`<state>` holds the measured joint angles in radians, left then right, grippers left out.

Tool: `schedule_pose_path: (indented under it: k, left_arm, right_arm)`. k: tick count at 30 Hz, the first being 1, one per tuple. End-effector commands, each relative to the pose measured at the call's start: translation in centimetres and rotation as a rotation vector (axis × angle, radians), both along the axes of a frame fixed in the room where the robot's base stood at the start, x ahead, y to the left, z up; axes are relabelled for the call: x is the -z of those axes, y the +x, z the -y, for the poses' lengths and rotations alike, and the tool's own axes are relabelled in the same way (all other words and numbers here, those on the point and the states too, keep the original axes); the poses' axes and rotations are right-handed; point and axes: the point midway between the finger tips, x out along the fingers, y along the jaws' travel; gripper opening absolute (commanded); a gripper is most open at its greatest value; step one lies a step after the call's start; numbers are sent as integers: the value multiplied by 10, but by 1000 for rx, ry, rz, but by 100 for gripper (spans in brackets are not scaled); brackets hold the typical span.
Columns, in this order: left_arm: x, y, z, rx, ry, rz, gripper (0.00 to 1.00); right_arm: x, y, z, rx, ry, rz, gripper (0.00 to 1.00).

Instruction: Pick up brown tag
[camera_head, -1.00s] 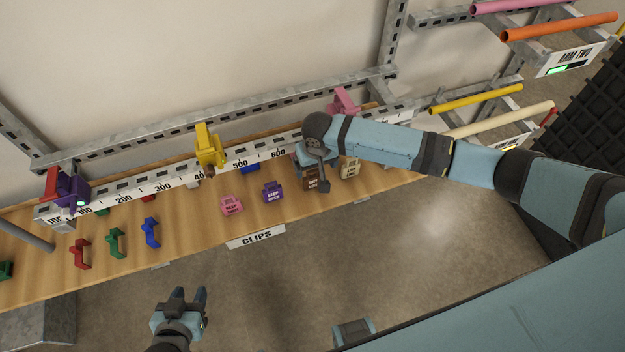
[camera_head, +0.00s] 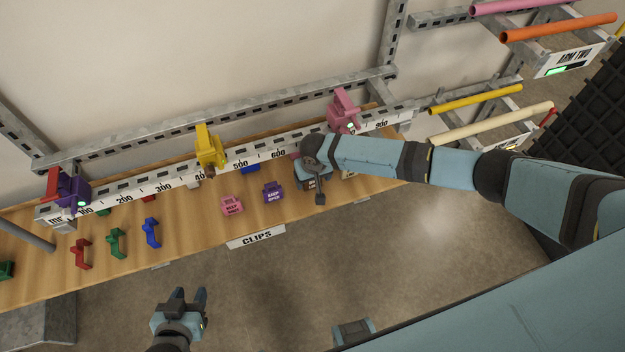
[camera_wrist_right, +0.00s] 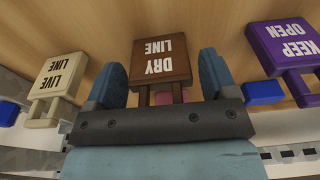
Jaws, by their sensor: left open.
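The brown tag (camera_wrist_right: 162,62), lettered DRY LINE, stands at the centre of the right wrist view. My right gripper (camera_wrist_right: 161,84) is open, with one blue finger on each side of the tag. A gap shows between the tag and each finger, and I see no grip on it. In the head view my right gripper (camera_head: 311,176) is over the right part of the wooden shelf and hides most of the brown tag. My left gripper (camera_head: 187,297) is open and empty, low over the floor area in front of the shelf.
The cream LIVE LINE tag (camera_wrist_right: 55,79) and purple KEEP OPEN tag (camera_wrist_right: 285,47) stand on either side. A pink tag (camera_head: 232,205) and coloured clips (camera_head: 150,232) are on the shelf (camera_head: 190,240). The ruler rail (camera_head: 262,155) with clamps runs behind.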

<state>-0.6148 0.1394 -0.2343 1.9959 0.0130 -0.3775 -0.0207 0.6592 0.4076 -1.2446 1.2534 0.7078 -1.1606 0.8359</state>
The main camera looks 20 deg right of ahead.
Motion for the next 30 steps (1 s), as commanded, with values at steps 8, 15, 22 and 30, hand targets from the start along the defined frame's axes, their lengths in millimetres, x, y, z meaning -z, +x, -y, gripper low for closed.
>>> schedule_pose_path:
  k: [8, 15, 22, 30]
  left_arm:
    - [0, 0, 0, 1, -1, 0, 43]
    - [2, 0, 1, 1, 0, -2, 43]
    - [7, -1, 0, 1, 1, -5, 43]
    - [8, -1, 0, 1, 1, -5, 43]
  right_arm:
    - [0, 0, 0, 0, 0, 0, 37]
    - [-1, 0, 0, 1, 0, 0, 36]
    - [-5, -15, 0, -1, 1, -2, 36]
    - [-5, -68, 2, -1, 2, -2, 36]
